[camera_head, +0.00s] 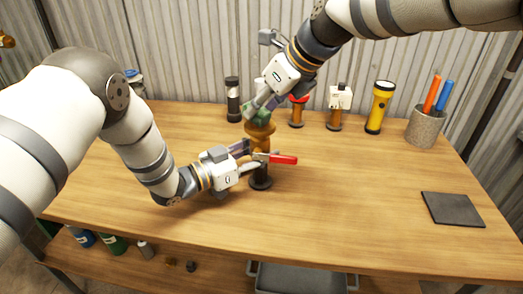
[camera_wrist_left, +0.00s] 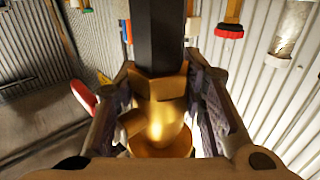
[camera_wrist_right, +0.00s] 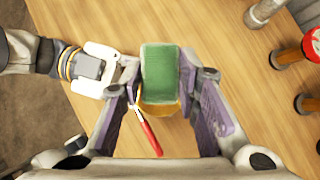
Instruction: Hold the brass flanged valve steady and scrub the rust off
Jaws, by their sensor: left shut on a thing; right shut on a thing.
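The brass flanged valve (camera_head: 260,143) stands upright near the middle of the table, with a dark base and a red lever (camera_head: 284,159) pointing right. My left gripper (camera_head: 247,158) is shut on the valve's body from the left. In the left wrist view the brass body (camera_wrist_left: 160,120) sits between the fingers, beside the dark base part. My right gripper (camera_head: 254,106) is above the valve, shut on a green scrubbing pad (camera_wrist_right: 160,72). The pad is at the valve's top; its contact with the flange is hidden. Rust cannot be made out clearly.
Behind stand a dark cylinder (camera_head: 233,100), a red-topped fitting (camera_head: 297,112), a white-topped fitting (camera_head: 339,106), a yellow flashlight (camera_head: 380,106) and a grey cup (camera_head: 424,127) with pens. A dark mat (camera_head: 452,209) lies at right. The front table is clear.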

